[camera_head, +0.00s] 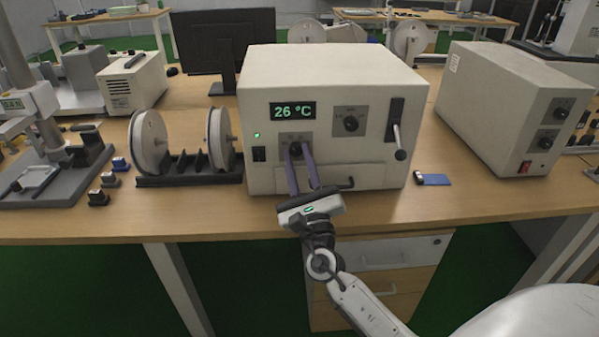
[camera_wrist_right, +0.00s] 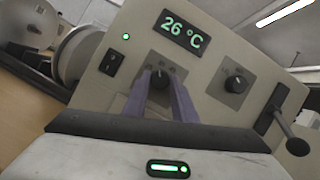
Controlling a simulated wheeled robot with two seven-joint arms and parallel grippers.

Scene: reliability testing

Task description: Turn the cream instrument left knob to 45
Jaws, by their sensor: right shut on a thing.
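The cream instrument (camera_head: 330,72) stands on the wooden table in the middle of the head view. Its display (camera_head: 293,110) reads 26 °C, and the same display (camera_wrist_right: 182,31) shows in the right wrist view. The left knob (camera_wrist_right: 159,82) sits below the display on a grey plate. My right gripper (camera_head: 300,152) reaches the panel from the front, with its two purple fingers on either side of the left knob, shut on it. The fingers hide part of the knob and its scale. The right knob (camera_head: 351,123) is untouched. My left gripper is not in view.
A lever (camera_head: 399,143) is on the instrument's right side, and a black switch (camera_wrist_right: 111,63) is left of the knob. A reel stand (camera_head: 190,166) is to the left, and another cream box (camera_head: 500,105) to the right. A blue item (camera_head: 435,179) lies on the table.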

